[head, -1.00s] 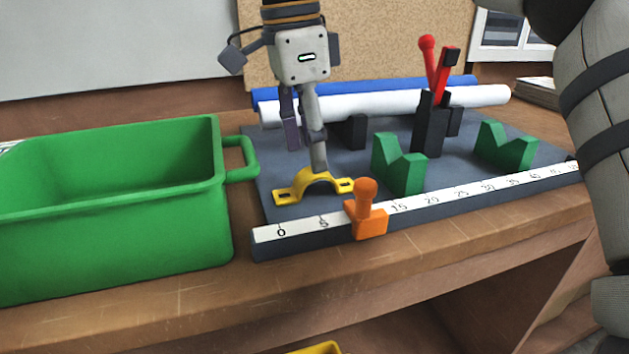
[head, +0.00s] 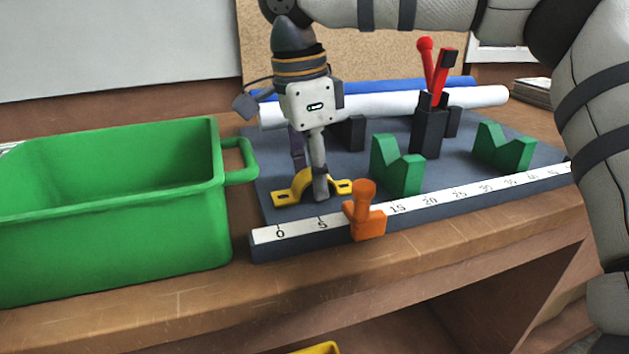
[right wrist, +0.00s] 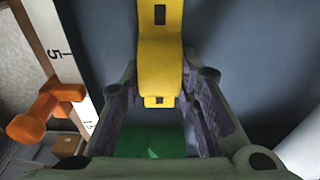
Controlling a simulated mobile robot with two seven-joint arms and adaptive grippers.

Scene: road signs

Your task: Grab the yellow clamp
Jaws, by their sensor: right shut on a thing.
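The yellow clamp (head: 285,196) is an arched strap with slotted feet. It is at the left end of the dark fixture board (head: 285,215), and I cannot tell whether it still touches it. My right gripper (head: 309,183) points down over it, one finger in front of the arch and the other behind, partly hidden. In the right wrist view the clamp (right wrist: 160,60) lies between the two fingers (right wrist: 166,82), and the gripper is shut on it. My left gripper is not in view.
A green bin (head: 110,230) stands left of the board, its handle near the board's edge. An orange stop (head: 367,222) sits on the ruler close to the clamp. Green V-blocks (head: 397,172) and a red-handled toggle clamp (head: 428,125) stand to the right. Rolled tubes (head: 390,103) lie behind.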

